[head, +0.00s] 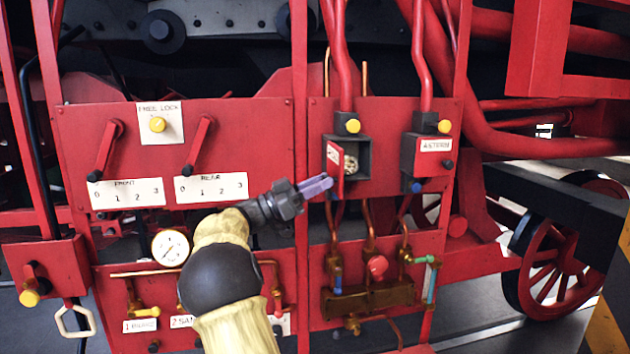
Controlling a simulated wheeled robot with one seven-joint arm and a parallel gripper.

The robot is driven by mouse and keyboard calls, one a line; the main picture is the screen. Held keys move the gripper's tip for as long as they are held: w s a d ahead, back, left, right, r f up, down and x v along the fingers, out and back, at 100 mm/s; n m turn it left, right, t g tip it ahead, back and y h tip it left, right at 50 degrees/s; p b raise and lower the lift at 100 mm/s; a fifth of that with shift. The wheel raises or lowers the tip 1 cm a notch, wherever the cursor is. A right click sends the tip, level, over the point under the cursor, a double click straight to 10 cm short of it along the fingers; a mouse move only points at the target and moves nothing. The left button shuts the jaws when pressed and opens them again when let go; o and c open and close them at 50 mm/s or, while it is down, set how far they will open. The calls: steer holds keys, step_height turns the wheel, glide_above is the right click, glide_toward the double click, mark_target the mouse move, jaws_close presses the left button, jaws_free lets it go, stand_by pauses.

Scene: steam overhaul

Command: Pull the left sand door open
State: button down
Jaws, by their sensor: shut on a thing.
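The left sand door (334,168) is a small red flap with a white label on a dark grey box (363,158). It stands swung out towards the left, and pale grainy contents (350,164) show in the opening beside it. My gripper (328,185) reaches in from the lower left with its purple fingers at the door's lower edge, shut on the door's handle. The fingers mostly hide the handle. The right sand door (434,146), with a label that seems to read ASTERN, is shut and has a blue knob (417,187) below it.
Left of the doors, a red panel holds two levers (200,145) over number plates. Below are a gauge (170,247), copper pipes and valves (376,266). A red upright post (299,90) stands close beside my gripper. Red pipes (340,60) run down to the boxes.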

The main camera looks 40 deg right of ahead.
steer(key=shift+s+r, duration=0.15)
steer(key=c, duration=1.2)
jaws_free()
steer(key=b+v, duration=0.7)
steer(key=v, duration=1)
steer(key=shift+a, duration=0.1)
